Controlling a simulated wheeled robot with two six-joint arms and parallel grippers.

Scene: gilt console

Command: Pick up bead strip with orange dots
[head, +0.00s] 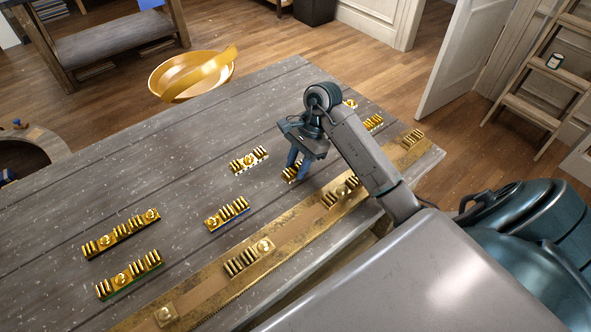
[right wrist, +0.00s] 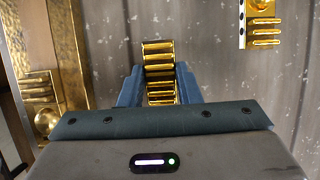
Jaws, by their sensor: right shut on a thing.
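My right gripper (head: 297,166) points down at the table and is shut on a gold bead strip (head: 289,175). The strip also shows in the right wrist view (right wrist: 158,69), between the two blue fingers, with ribbed gold bars across it. The fingers hide part of it, and I cannot make out orange dots on its edge. I cannot tell whether it touches the table. Another gold strip with a pale dotted edge (head: 249,161) lies to the left of the gripper. It is apart from the fingers. My left gripper is not in view.
More strips lie on the grey table (head: 180,170): one blue-edged (head: 228,213), one dark-edged (head: 121,234), one green-edged (head: 130,274), and one beyond my arm (head: 373,122). A gilt band (head: 290,240) with raised ornaments runs along the near edge. A gold bowl (head: 190,76) stands past the far edge.

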